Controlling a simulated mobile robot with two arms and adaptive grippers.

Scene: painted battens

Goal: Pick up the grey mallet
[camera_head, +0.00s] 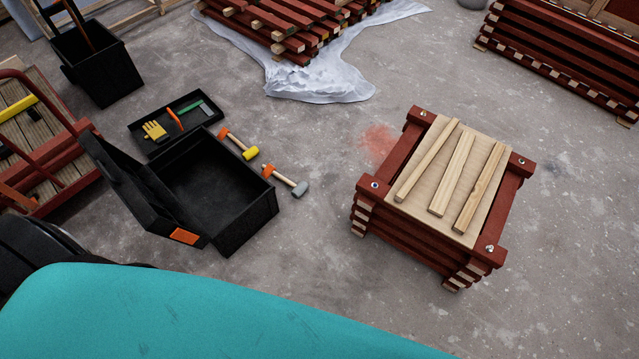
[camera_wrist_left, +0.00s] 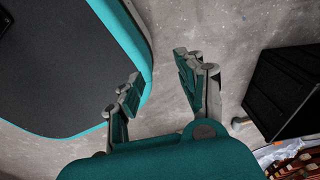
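The grey mallet (camera_head: 287,181) lies on the concrete floor in the head view, just right of the open black toolbox (camera_head: 233,236). It has a grey head, a pale wooden shaft and an orange grip; the grip end is close to the toolbox's rim. My left gripper (camera_wrist_left: 158,66) shows only in the left wrist view, with its fingers apart and nothing between them. A small pale and grey piece (camera_wrist_left: 241,122) shows beside a black box (camera_wrist_left: 285,90) there; I cannot tell whether it is the mallet. My right gripper is in neither view.
A yellow-headed mallet (camera_head: 250,153) lies behind the grey one. A black tray (camera_head: 150,142) with gloves and tools is behind the toolbox. A red batten stack with a board (camera_head: 408,205) stands to the right. Bare floor (camera_head: 325,240) lies between toolbox and stack.

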